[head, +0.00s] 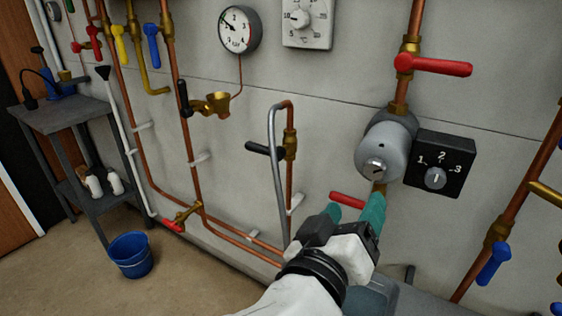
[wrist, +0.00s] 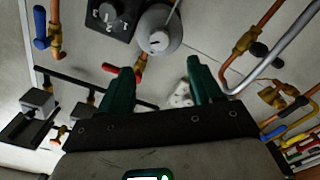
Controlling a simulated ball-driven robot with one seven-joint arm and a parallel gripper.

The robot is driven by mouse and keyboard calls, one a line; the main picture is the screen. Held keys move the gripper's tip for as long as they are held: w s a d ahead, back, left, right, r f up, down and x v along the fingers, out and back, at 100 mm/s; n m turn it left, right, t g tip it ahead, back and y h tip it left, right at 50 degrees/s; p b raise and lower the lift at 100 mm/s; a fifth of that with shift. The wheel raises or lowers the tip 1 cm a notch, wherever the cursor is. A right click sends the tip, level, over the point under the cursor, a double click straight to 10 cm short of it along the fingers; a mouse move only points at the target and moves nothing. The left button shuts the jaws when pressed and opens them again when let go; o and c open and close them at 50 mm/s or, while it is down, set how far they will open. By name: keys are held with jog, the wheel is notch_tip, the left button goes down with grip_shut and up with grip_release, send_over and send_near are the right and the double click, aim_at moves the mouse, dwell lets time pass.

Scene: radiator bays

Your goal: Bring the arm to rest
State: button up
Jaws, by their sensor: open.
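My gripper (head: 353,211) is in the lower middle of the head view, in front of the pipe wall. Its two green fingers are apart, with nothing between them. In the wrist view my gripper (wrist: 158,88) also shows open and empty. A red lever (head: 347,200) lies just behind the fingertips in the head view; whether they touch cannot be told. Above and to the right are a round grey pump (head: 385,147) and a black dial box (head: 440,163) marked 1, 2, 3. The pump (wrist: 157,30) and dial box (wrist: 110,17) also show in the wrist view.
Copper pipes with coloured levers run along the wall. A bent grey pipe (head: 276,175) stands close to the left of my gripper. A blue bucket (head: 131,256) is on the floor, and a grey shelf (head: 66,117) stands at the left. The floor between bucket and arm is clear.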

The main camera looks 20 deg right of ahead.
jog(key=s+d+f+n+g+y, duration=0.1)
jog(key=s+d+f+g+y, duration=0.15)
jog(key=f, duration=0.55)
jog(key=s+d+f+n+g+y, duration=0.1)
jog(key=d+f+y, duration=0.15)
jog(key=f, duration=0.55)
jog(key=s+d+f+g+y, duration=0.1)
jog(key=d+f+y, duration=0.15)
jog(key=f, duration=0.45)
jog(key=s+a+f+g+y, duration=0.2)
jog(key=s+f+g+y, duration=0.45)
jog(key=s+f, duration=1)
notch_tip(320, 180, up, 15)
jog(key=t+p, duration=0.1)
jog(key=p, duration=1.3)
jog(key=shift+f+n, duration=0.15)
jog(key=shift+n, duration=0.25)
